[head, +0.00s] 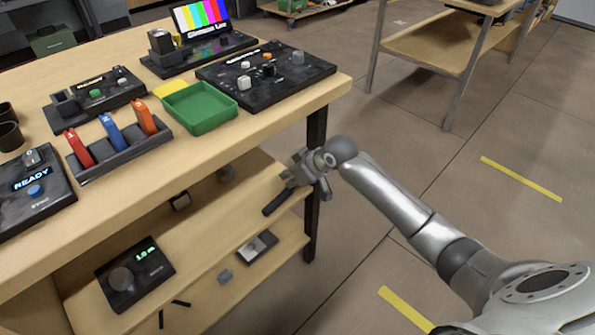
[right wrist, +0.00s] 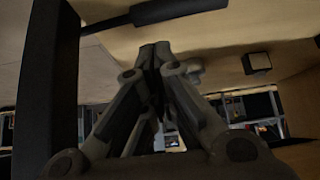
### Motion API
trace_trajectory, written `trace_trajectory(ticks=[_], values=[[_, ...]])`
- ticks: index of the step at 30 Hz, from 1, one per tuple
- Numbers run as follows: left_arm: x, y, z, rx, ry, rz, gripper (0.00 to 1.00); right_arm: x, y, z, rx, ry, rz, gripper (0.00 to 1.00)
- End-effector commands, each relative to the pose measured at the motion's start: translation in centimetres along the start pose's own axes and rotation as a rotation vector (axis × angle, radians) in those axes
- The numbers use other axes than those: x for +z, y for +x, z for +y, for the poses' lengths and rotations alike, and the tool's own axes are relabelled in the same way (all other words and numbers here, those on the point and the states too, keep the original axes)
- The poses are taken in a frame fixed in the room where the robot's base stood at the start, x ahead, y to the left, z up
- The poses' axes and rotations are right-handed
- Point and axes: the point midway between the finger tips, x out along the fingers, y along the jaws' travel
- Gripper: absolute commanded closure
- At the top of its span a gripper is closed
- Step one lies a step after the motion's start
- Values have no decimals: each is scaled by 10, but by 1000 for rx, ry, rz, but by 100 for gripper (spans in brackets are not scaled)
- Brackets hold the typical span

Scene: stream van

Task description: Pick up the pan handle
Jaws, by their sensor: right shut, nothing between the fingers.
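A dark, bar-shaped handle (head: 277,202), which looks like the pan handle, lies at the edge of the upper shelf under the bench, beside the bench leg. In the right wrist view a black grip (right wrist: 180,10) with a thinner rod on its left crosses the top. I cannot make out a pan body. My right gripper (head: 292,176) is at the shelf's right end, close to the handle in the head view. Its fingers (right wrist: 154,50) are shut and empty, with their tips below the grip in the wrist picture. My left gripper is not in view.
A black bench leg (head: 315,140) stands right beside my right gripper. The shelf (head: 245,205) lies under the bench top (head: 235,140). A dark box with a display (head: 135,274) and small items sit lower down. The floor to the right is mostly clear.

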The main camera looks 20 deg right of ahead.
Motion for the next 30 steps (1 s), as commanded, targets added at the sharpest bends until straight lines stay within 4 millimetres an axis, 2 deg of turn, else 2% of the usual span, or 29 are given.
trace_trajectory(ticks=[6, 13, 21, 25, 28, 30], values=[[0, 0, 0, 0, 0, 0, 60, -3, -33, 0, 2, -1, 8, 100], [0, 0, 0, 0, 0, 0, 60, -4, -48, 0, 1, -1, 11, 100], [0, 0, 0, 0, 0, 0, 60, -4, -49, 0, 1, 0, 12, 100], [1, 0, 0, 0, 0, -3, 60, -2, -46, 2, 5, 11, 8, 84], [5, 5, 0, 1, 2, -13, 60, 10, -34, 7, 18, 53, -7, 84], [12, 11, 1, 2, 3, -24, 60, 28, -20, 13, 37, 98, -27, 84]])
